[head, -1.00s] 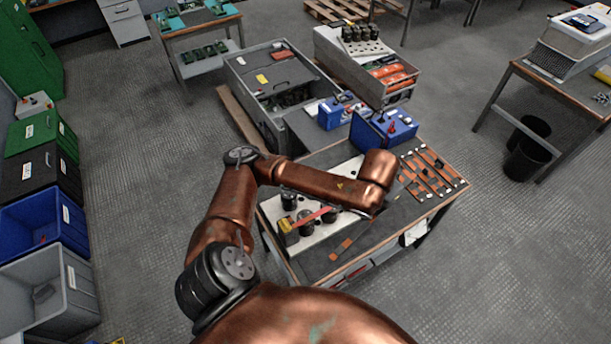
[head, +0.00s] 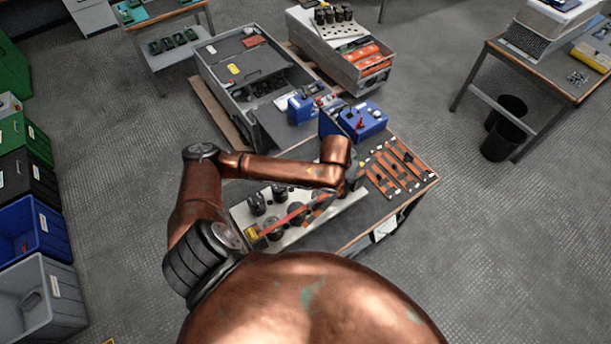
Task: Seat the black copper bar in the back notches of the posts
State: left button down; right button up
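The white board (head: 238,213) on the workbench carries several dark, round posts (head: 256,204). A red strip (head: 283,222) lies slantwise across them, with a yellow block (head: 251,232) at its left end. A copper-coloured piece (head: 319,208) shows at the board's right part; I cannot tell whether it rests on posts. Several copper bars with black and white end marks (head: 394,166) lie at the bench's right; I cannot tell which is the black one. My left gripper (head: 352,186) is small and dark below my wrist, between board and bars; its fingers are unclear. My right gripper is out of view.
Blue boxes (head: 361,119) stand at the bench's back edge. A grey open cabinet (head: 222,78) and a drawer unit with orange items (head: 340,60) stand behind. Bins line the left side. Floor to the right of the bench is clear.

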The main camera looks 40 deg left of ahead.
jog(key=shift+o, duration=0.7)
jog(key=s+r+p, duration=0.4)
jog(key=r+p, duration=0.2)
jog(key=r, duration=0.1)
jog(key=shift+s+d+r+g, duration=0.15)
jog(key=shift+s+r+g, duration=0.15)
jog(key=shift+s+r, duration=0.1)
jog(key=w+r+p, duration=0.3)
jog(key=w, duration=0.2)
pick_arm(q)
jog(key=s+a+f+m+b, duration=0.2)
jog(key=s+a+f+b, duration=0.3)
jog(key=s+a+f, duration=0.3)
jog(key=a+f, duration=0.4)
jog(key=shift+s+a+h, duration=0.2)
jog(key=shift+s+h, duration=0.1)
jog(key=shift+h, duration=0.1)
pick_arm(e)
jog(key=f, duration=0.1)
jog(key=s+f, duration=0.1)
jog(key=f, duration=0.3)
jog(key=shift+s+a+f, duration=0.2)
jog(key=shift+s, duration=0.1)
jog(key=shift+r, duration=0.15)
pick_arm(q)
jog(key=shift+s+p, duration=0.1)
jog(key=shift+p, duration=0.2)
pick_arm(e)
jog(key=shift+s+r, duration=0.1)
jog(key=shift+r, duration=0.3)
